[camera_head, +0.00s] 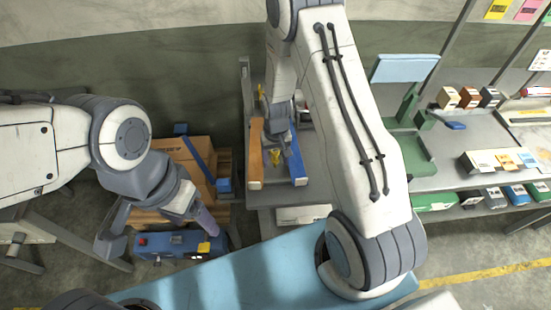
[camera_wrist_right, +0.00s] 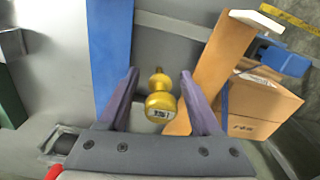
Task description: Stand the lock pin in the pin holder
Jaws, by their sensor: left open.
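The lock pin (camera_wrist_right: 160,101) appears as a yellow, knobbed piece with a small label, between my right fingers in the right wrist view. It also shows in the head view (camera_head: 275,158), low between an orange bar and a blue bar. My right gripper (camera_wrist_right: 160,78) is open around it, with a gap on each side. Its fingers are partly hidden in the head view. My left gripper (camera_head: 157,234) is open and empty, above and beside a blue box with red and yellow parts (camera_head: 180,246). I cannot tell which thing is the pin holder.
The orange bar (camera_head: 256,152) and the blue bar (camera_head: 297,155) stand on a grey bench. Cardboard boxes (camera_head: 188,157) lie to the left. A green stand (camera_head: 410,110) and shelves with small boxes (camera_head: 468,97) are at the right. A light-blue surface (camera_head: 230,275) lies in front.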

